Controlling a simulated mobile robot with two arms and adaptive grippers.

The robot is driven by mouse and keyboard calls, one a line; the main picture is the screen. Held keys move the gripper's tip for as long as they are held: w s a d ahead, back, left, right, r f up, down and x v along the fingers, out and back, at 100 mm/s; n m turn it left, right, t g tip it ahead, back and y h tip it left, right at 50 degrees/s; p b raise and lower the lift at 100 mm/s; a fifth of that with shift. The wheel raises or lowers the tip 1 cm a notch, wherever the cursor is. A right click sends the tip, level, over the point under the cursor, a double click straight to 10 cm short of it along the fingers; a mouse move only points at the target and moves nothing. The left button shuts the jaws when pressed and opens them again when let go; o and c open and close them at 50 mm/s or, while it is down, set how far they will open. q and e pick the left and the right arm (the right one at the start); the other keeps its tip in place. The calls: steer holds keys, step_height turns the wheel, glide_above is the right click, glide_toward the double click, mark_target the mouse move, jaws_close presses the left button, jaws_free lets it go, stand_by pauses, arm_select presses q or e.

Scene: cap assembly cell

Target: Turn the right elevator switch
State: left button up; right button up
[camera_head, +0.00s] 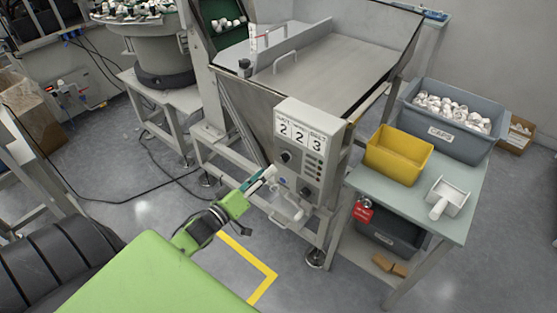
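A grey control box (312,126) stands on the front of the metal hopper frame, with number cards 2, 2 and 3 on top. Its front has a dark round knob (286,157) at upper left and another dark knob (305,192) at lower right. I cannot read which is the right elevator switch. My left gripper (270,174), on a green arm from the lower left, is at the left edge of the panel, close to the knobs. Its fingers are small and partly merged with the panel, so contact and opening are unclear. My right gripper is not in view.
A table (455,215) right of the box holds a yellow bin (398,152), a grey caps crate (440,143) and a white scoop (444,198). A red tag (363,211) hangs at its left side. Cables lie on the floor at left.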

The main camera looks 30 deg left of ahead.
mark_target(285, 158)
arm_select(q)
steer(key=w, duration=0.7)
steer(key=shift+w+d, duration=0.2)
steer(key=shift+d, duration=0.1)
jaws_close()
